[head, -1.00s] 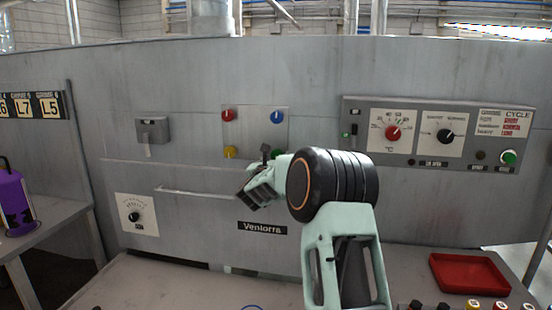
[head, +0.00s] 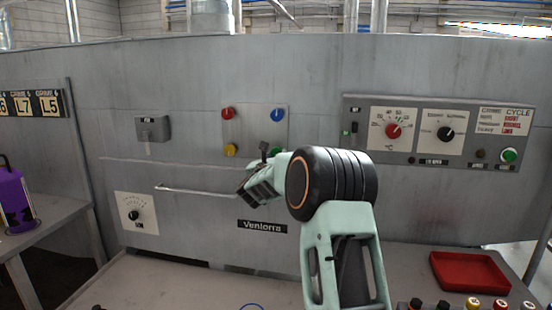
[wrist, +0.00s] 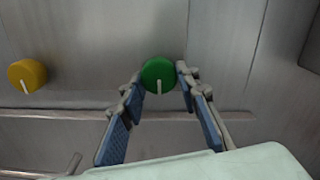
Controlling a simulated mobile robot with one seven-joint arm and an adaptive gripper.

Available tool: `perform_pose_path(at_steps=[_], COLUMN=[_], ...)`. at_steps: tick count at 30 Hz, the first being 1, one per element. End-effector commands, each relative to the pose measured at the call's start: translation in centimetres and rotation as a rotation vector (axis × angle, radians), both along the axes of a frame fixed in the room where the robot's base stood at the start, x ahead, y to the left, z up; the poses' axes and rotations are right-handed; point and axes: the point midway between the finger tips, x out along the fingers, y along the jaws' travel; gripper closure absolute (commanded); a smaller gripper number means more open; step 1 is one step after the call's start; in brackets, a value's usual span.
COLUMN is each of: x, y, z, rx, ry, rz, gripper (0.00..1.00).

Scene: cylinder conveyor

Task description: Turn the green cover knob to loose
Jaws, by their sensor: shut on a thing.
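The green cover knob (wrist: 158,72) is round, with a white pointer line that points straight down in the wrist view. My gripper (wrist: 160,82) has one finger on each side of it and is shut on it. In the head view my gripper (head: 262,178) is at the lower right of the knob panel, and the green knob is mostly hidden behind it. The yellow knob (wrist: 27,76) is to the left in the wrist view, its white line pointing down. It also shows in the head view (head: 230,150).
A red knob (head: 228,113) and a blue knob (head: 277,115) are above on the same panel. A horizontal bar handle (head: 195,190) juts out below left. A control box (head: 437,130) is to the right. A red tray (head: 470,272) lies on the bench.

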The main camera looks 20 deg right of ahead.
Motion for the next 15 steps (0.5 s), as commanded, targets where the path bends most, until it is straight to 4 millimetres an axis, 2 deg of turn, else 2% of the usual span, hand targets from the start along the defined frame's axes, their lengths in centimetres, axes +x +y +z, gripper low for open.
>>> perform_pose_path(at_steps=[15], x=[-0.08], y=[-0.03], z=[-0.03], rx=[-0.336], ry=[0.225], rz=[0.001], gripper=[0.95])
